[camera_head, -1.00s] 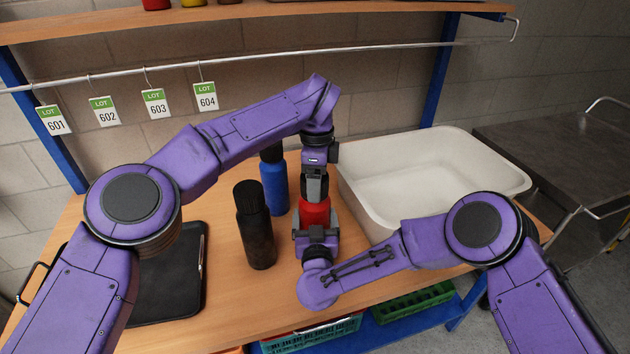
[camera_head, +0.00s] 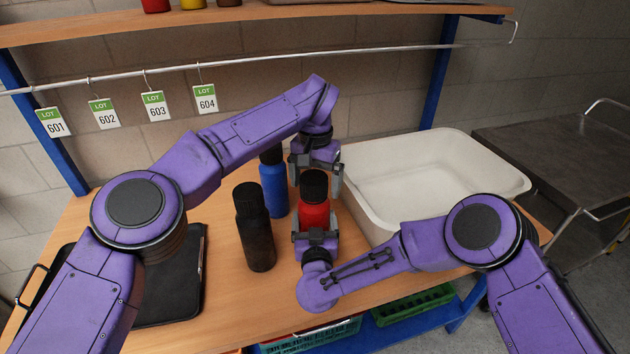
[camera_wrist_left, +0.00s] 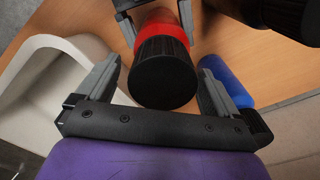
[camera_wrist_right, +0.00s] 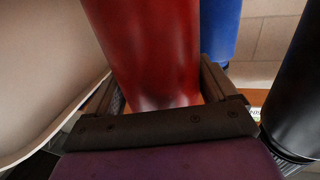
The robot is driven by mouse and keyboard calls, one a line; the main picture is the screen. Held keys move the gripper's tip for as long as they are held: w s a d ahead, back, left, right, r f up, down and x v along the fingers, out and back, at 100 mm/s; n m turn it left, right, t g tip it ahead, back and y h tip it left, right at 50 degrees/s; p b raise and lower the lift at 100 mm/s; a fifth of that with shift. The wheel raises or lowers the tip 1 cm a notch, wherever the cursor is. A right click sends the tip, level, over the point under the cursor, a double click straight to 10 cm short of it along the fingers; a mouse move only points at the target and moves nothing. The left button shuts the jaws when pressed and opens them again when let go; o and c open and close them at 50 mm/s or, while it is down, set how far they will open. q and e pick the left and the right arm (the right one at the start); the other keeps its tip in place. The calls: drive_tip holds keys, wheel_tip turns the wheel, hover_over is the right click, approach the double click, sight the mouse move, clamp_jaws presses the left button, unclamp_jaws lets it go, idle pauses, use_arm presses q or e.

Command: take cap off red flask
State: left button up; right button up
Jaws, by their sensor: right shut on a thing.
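The red flask (camera_head: 314,215) stands upright with its black ribbed cap (camera_head: 314,184) on top. My right gripper (camera_head: 316,238) is shut on the flask's lower body; the red body fills the middle of the right wrist view (camera_wrist_right: 150,50). My left gripper (camera_head: 316,172) is open at cap height, its fingers spread wide. In the left wrist view the cap (camera_wrist_left: 164,72) lies between the two fingers, with a clear gap on each side. The flask's base is hidden by the right gripper.
A black flask (camera_head: 255,228) stands to the left and a blue flask (camera_head: 274,185) behind it. A large white tub (camera_head: 365,205) is close on the right. A black tray (camera_head: 172,280) lies at left. A rail with lot tags (camera_head: 205,98) runs behind.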

drive_tip(key=shift+s+f, duration=0.15)
drive_tip(key=shift+f, duration=0.2)
